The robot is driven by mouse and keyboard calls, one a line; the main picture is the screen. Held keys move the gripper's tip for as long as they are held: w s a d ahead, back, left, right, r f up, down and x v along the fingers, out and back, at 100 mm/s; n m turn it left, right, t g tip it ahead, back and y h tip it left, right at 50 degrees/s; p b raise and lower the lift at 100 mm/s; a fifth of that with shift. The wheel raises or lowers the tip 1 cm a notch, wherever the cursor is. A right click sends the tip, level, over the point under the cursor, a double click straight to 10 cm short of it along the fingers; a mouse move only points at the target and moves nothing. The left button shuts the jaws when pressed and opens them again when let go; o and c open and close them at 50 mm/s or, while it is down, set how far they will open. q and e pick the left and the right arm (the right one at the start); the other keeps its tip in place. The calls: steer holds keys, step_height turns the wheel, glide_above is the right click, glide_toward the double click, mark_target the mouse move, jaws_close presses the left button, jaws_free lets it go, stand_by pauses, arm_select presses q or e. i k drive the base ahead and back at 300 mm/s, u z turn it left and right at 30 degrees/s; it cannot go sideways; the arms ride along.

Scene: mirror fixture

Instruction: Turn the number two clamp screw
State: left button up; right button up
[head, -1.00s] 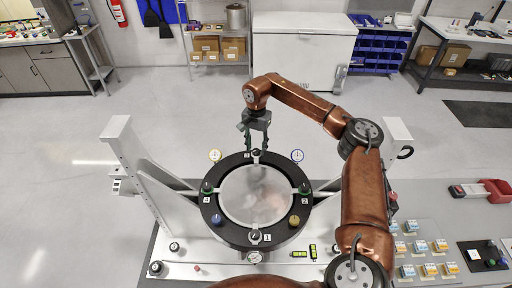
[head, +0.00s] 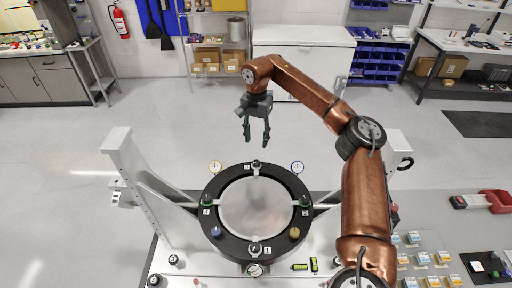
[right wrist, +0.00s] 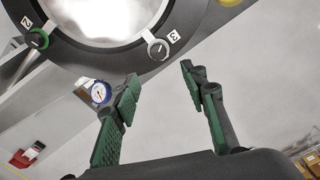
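The number two clamp screw (head: 305,202) sits on the right side of the black ring (head: 212,228), beside the label 2. It has a green collar and also shows at the upper left of the right wrist view (right wrist: 37,40). My right gripper (head: 256,141) is open and empty, beyond the far side of the ring, apart from every screw. Its green-padded fingers (right wrist: 158,80) stand spread in the right wrist view. The number three clamp screw (head: 256,165), with a pale collar, is the nearest to it in the head view. My left gripper is not in view.
A blue-rimmed dial (head: 297,167) stands near the ring between screws 3 and 2, and a yellow-rimmed dial (head: 214,167) at the left. White posts (head: 120,150) flank the fixture.

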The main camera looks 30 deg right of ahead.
mark_target(304, 201)
steer(key=k, duration=2)
